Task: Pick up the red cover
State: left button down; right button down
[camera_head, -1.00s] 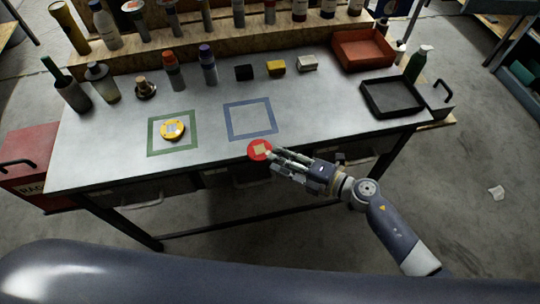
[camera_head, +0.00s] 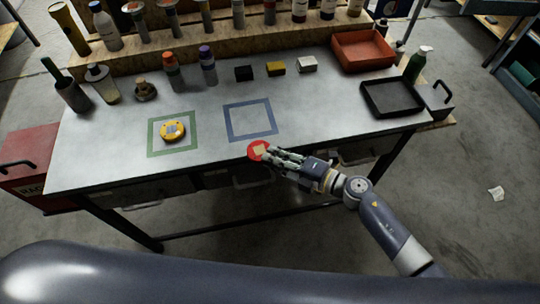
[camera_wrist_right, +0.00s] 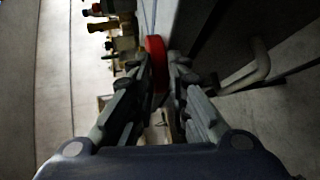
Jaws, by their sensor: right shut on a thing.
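In the right wrist view the cover (camera_wrist_right: 155,52) stands as a red band between the fingertips of the gripper (camera_wrist_right: 163,80). Whether the cover still touches the bench top cannot be told. My left gripper is not in view.
On the bench (camera_head: 100,164), a yellow round piece (camera_head: 172,130) lies in a green square outline, and a blue square outline (camera_head: 249,119) is empty. A black tray (camera_head: 392,97) and a red bin (camera_head: 362,50) stand at the right. Bottles and small blocks line the back.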

jog(key=s+d+r+p, duration=0.3)
jog(key=d, duration=0.3)
jog(key=s+d+r+p, duration=0.3)
jog(key=d+r, duration=0.1)
jog(key=d, duration=0.2)
jog(key=shift+s+d+r, duration=0.2)
jog(key=shift+d+r, duration=0.05)
dwell(0.4)
